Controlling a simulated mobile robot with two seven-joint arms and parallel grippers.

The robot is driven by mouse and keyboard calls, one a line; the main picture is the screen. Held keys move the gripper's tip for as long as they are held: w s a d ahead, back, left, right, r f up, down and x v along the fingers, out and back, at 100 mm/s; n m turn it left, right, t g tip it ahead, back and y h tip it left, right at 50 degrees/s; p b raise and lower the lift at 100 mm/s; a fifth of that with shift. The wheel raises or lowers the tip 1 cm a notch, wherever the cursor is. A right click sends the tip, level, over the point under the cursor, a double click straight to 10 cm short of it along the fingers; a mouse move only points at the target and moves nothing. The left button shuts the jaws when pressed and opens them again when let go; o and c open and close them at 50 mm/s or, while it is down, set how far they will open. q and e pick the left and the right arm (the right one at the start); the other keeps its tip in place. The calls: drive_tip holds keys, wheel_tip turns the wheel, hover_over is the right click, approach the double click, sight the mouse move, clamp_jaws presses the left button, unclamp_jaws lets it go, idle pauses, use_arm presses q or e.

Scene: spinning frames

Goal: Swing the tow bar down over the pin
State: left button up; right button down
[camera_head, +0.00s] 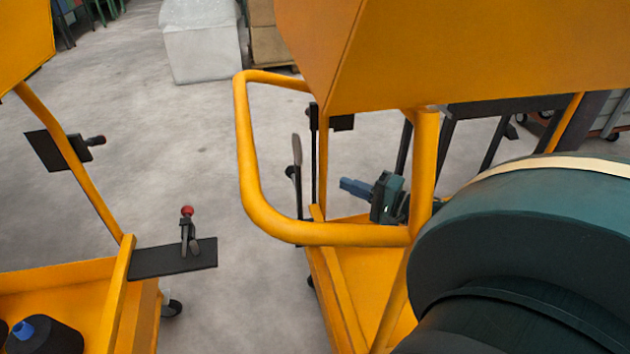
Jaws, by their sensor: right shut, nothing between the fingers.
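A dark tow bar (297,165) stands nearly upright at the left end of the right yellow cart (380,265). A black plate (172,260) juts right from the left yellow cart (65,275). On it stands a grey metal piece, seemingly the pin (188,237), with a red ball (187,211) at its top. The tow bar is apart from the pin, up and to its right. My right gripper (348,187), dark green with blue fingers, is shut and empty, pointing left behind the yellow tube and right of the tow bar. My left gripper is out of view.
A bent yellow tube handle (265,215) loops in front of the tow bar's cart. A second black plate with a knob (97,140) is on the left cart's post. Clear concrete floor (235,285) lies between the carts. A white wrapped block (203,50) stands behind.

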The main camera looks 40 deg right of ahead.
use_arm(q)
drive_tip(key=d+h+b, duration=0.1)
drive_tip(key=b, duration=0.2)
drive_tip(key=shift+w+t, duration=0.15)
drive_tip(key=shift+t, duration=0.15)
use_arm(e)
drive_tip(key=w+a, duration=0.5)
drive_tip(key=w, duration=0.1)
drive_tip(key=shift+w, duration=0.3)
